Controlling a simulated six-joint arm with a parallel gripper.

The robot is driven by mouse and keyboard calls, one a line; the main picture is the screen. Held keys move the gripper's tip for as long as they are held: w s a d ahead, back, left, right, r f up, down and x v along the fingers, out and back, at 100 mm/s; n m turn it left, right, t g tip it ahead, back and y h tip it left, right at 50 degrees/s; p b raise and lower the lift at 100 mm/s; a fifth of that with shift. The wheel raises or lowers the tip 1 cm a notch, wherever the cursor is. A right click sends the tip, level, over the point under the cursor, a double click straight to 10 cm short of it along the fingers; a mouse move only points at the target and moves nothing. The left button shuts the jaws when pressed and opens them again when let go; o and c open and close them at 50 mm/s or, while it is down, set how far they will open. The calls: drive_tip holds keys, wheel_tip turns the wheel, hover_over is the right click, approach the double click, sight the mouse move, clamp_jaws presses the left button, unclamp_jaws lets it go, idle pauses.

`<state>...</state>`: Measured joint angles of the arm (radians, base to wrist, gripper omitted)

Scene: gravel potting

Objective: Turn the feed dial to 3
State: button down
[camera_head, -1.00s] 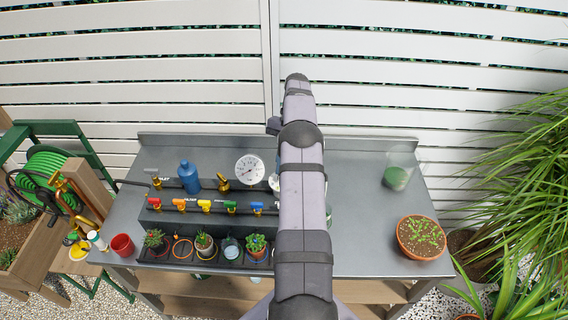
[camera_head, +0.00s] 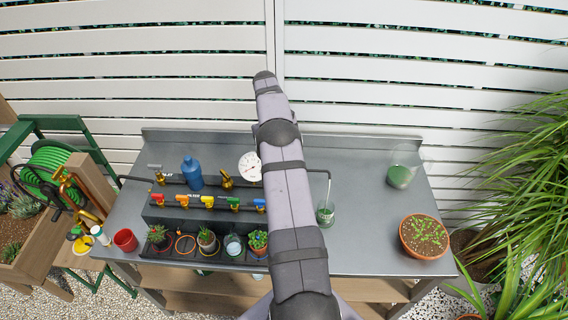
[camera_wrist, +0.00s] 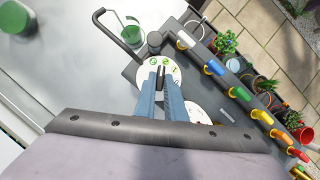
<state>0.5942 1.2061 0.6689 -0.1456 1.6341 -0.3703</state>
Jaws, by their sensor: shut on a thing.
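The feed dial (camera_wrist: 171,68) is a round white face with green and other marks around its edge, seen in the wrist view. My gripper (camera_wrist: 160,76) is over it, with both blue-grey fingers shut on the dark knob at its middle. The fingers cover part of the face, and I cannot tell which number the knob points to. In the head view my arm hides the dial and the gripper.
A white gauge (camera_head: 249,166) stands by the arm. A row of coloured valves (camera_head: 208,202) runs along the grey bench (camera_head: 365,235), above small pots. A blue bottle (camera_head: 192,174) is at left. A glass with green contents (camera_head: 325,215) stands under the bent pipe.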

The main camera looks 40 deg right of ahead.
drive_tip(key=n, duration=0.1)
drive_tip(key=n+h, duration=0.1)
drive_tip(key=n, duration=0.1)
drive_tip(key=n+h+b, duration=0.1)
drive_tip(key=n, duration=0.1)
drive_tip(key=shift+w+a+r, duration=0.1)
drive_tip(key=shift+a, duration=0.15)
drive_tip(key=shift+n, duration=0.3)
drive_tip(key=c, duration=1.8)
unclamp_jaws()
drive_tip(key=shift+b+v, duration=1.05)
drive_tip(key=shift+v, duration=2.55)
drive_tip(key=shift+a, duration=0.15)
